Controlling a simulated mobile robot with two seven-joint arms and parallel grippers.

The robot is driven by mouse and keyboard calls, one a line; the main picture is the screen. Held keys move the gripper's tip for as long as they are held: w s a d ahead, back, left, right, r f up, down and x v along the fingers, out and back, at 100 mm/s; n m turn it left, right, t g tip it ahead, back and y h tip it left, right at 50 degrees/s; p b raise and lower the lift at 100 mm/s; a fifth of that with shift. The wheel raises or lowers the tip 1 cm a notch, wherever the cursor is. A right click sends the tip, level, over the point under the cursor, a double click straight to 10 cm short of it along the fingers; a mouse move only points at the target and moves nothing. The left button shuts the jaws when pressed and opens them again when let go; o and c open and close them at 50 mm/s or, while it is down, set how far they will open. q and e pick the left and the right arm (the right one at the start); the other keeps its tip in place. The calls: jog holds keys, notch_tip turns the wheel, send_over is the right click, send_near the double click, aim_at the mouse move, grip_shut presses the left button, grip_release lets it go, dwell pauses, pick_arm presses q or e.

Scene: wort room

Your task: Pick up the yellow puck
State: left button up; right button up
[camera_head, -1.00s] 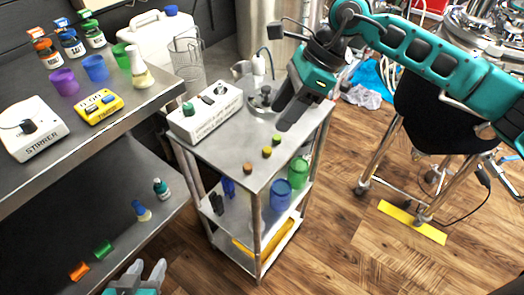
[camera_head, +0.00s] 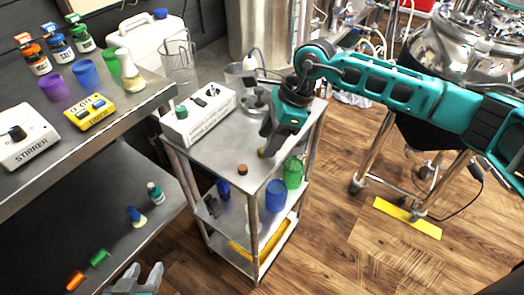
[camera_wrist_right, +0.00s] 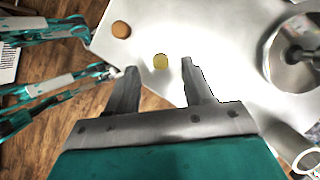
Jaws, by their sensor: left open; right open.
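The yellow puck (camera_wrist_right: 160,61) lies on the metal top of the small cart (camera_head: 225,155). In the right wrist view it shows between the fingertips of my right gripper (camera_wrist_right: 159,68), which is open and empty. In the head view my right gripper (camera_head: 267,140) is low over the cart top and largely covers the puck. I cannot tell the exact height of the fingertips above the top. My left gripper (camera_head: 143,270) is open and empty at the bottom edge of the head view, away from the cart.
A brown-orange puck (camera_head: 242,169) stands near the cart's front corner. A shelf bench with a yellow timer (camera_head: 89,112) is at the left.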

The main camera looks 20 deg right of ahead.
jog(key=x, duration=0.2)
jog(key=shift+f, duration=0.4)
jog(key=shift+c, duration=0.3)
grip_shut()
